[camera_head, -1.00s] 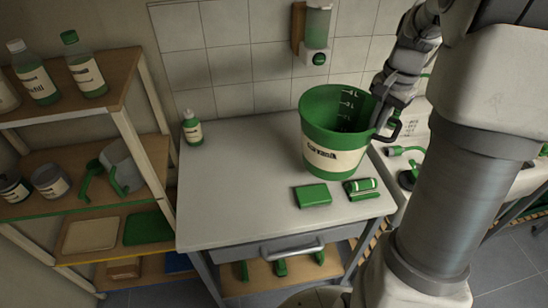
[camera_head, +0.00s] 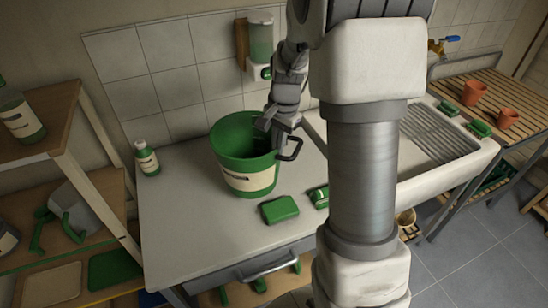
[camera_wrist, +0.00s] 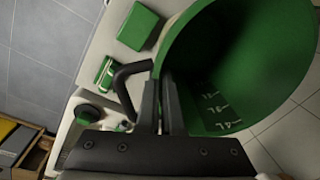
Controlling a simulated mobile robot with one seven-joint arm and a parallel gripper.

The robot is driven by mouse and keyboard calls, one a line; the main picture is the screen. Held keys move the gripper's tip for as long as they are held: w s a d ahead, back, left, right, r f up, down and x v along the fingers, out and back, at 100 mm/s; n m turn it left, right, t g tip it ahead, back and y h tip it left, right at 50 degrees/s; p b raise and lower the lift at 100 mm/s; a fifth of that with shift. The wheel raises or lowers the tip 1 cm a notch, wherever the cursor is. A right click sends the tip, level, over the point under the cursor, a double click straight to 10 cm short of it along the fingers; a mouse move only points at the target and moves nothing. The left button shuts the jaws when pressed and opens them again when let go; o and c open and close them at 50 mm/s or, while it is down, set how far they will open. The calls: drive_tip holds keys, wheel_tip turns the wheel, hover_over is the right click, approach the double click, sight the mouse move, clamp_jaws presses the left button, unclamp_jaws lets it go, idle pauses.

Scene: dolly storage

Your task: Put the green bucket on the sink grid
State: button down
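The green bucket (camera_head: 245,178) has a pale label, a black side handle and white measuring marks inside. It is upright over the grey counter; I cannot tell whether its base touches it. My gripper (camera_head: 270,125) is at the bucket's rim on the handle side. In the wrist view my gripper (camera_wrist: 161,100) has one finger inside the bucket (camera_wrist: 290,50) and one outside, between wall and handle, closed on the wall. The grey ribbed sink grid (camera_head: 443,133) lies in the white sink to the right, partly hidden by my arm.
A green box (camera_head: 279,209) and a green-and-white item (camera_head: 319,197) lie on the counter (camera_head: 190,230) before the bucket. A bottle (camera_head: 147,158) stands at its back left. A soap dispenser (camera_head: 260,45) hangs above. A slatted bench with terracotta pots (camera_head: 474,93) is at far right.

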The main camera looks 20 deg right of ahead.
sight(274, 170)
drive_tip(key=shift+w+a+f, duration=0.15)
drive_tip(key=shift+a+f, duration=0.2)
drive_tip(key=shift+f, duration=1.85)
drive_tip(key=shift+f, duration=0.2)
drive_tip(key=c, duration=1.1)
unclamp_jaws()
drive_tip(key=shift+r, duration=0.1)
